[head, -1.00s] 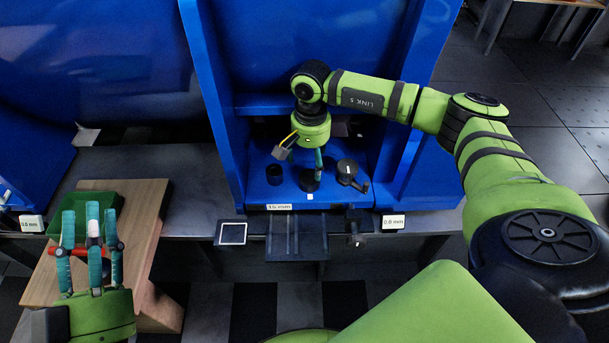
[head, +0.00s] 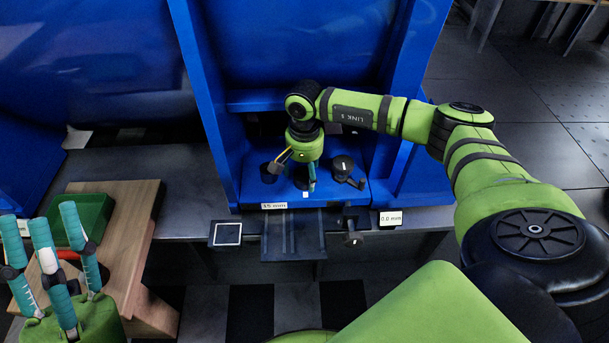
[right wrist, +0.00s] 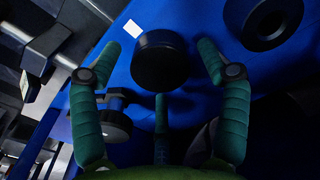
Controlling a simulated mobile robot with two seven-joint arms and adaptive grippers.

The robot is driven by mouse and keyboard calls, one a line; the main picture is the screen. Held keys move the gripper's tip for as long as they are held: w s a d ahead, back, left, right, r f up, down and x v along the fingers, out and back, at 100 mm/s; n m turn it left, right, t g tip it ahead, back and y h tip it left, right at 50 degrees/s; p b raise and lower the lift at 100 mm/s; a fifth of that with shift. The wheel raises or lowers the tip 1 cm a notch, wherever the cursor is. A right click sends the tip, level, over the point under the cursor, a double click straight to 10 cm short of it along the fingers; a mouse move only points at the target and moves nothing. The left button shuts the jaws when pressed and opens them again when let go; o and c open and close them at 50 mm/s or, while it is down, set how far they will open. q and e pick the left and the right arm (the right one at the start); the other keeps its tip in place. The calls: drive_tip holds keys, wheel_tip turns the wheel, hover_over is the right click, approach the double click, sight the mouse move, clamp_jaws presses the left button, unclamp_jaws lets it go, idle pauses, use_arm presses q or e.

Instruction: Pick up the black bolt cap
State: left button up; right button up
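The black bolt cap (right wrist: 160,60) is a short round black cylinder on the blue surface, in the right wrist view. In the head view the cap (head: 301,184) is mostly hidden under my right gripper. My right gripper (right wrist: 160,72) is open, with two fingers on either side of the cap and the third below it in the picture. Gaps show between the side fingers and the cap. My left gripper (head: 38,230) is at the lower left of the head view, its three fingers spread and nothing seen between them.
A black ring-like part (right wrist: 263,20) and a black knob with a lever (head: 343,167) stand close to the cap. Blue walls (head: 207,100) flank the bay. A green tray (head: 85,215) stands on a wooden block (head: 140,205) at left. Something red behind my left fingers is unclear.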

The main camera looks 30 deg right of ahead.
drive_tip(key=c, duration=0.5)
